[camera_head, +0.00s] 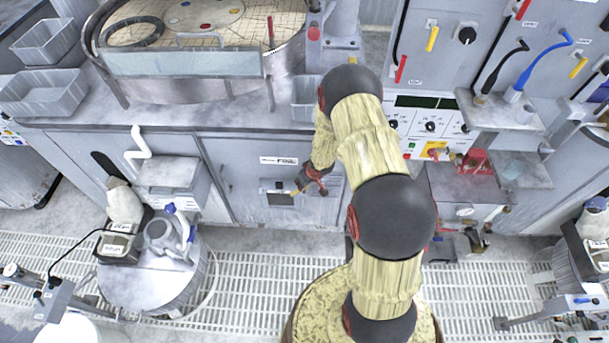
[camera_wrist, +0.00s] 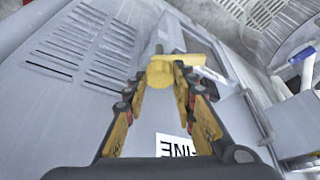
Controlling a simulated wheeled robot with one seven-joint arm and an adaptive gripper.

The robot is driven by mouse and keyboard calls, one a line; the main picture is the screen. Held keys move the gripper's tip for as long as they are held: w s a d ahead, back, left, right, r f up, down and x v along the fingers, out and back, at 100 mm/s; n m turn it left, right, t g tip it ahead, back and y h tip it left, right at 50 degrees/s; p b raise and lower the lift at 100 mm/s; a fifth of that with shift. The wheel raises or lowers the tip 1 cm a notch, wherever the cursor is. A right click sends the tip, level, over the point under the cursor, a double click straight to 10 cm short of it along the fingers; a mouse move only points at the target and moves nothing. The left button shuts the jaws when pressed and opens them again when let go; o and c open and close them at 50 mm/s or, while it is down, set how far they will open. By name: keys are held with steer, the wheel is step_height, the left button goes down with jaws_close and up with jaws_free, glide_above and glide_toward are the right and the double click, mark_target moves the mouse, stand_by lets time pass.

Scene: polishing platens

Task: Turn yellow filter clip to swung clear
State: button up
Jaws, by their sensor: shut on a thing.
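The yellow filter clip (camera_wrist: 160,72) shows between my fingertips in the wrist view, with an arm of it reaching right over a grey box-like fitting. My gripper (camera_wrist: 162,82) is shut on the clip, one finger on each side. In the head view my gripper (camera_head: 302,188) is at the small filter housing (camera_head: 279,198) with a dark window on the grey cabinet front. The clip is too small and too near my fingers to make out clearly there.
A slotted vent (camera_wrist: 75,50) and a partly hidden label (camera_wrist: 175,146) are on the panel around the clip. In the head view a grey drum (camera_head: 150,275) with equipment on it stands to the left. Open floor grating (camera_head: 265,262) lies below the cabinet.

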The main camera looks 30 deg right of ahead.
steer(key=n+p, duration=0.1)
steer(key=p, duration=0.2)
steer(key=n+y+p, duration=0.1)
steer(key=n+p, duration=0.1)
steer(key=p, duration=0.1)
steer(key=shift+d+r, duration=0.1)
steer(key=shift+r, duration=0.2)
steer(key=n+y+p, duration=0.1)
steer(key=n+p, duration=0.2)
steer(key=p, duration=0.2)
steer(key=shift+d+g, duration=0.1)
steer(key=shift+g, duration=0.2)
steer(key=n+y+p, duration=0.1)
steer(key=n+p, duration=0.1)
steer(key=p, duration=0.1)
steer(key=shift+f, duration=0.15)
steer(key=shift+w+f+n+g+y+p, duration=0.15)
steer(key=shift+n+g+y+p, duration=0.4)
steer(key=shift+n, duration=1.05)
steer(key=o, duration=1.2)
steer(key=shift+h, duration=0.25)
steer(key=shift+c, duration=0.2)
steer(key=shift+d, duration=0.1)
